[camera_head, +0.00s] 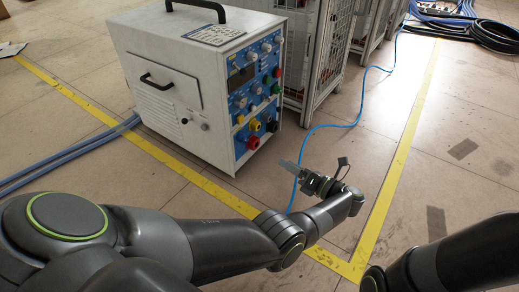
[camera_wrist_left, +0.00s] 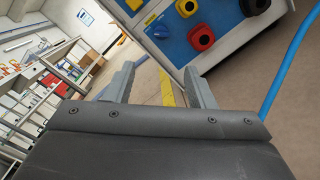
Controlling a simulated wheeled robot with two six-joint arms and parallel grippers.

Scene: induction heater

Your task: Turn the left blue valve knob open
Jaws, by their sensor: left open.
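The induction heater (camera_head: 165,100) is a white box with a blue front panel of knobs and sockets. In the left wrist view, a blue knob (camera_wrist_left: 158,31) sits at the panel's left edge beside a yellow label. My right gripper is out of view.
Red (camera_wrist_left: 201,38) and yellow (camera_wrist_left: 187,8) fittings sit near the blue knob. A wire-mesh cabinet (camera_head: 318,55) stands right of the heater. A thin blue cable (camera_head: 364,90) and yellow tape lines (camera_head: 410,120) cross the floor. Open floor lies to the right.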

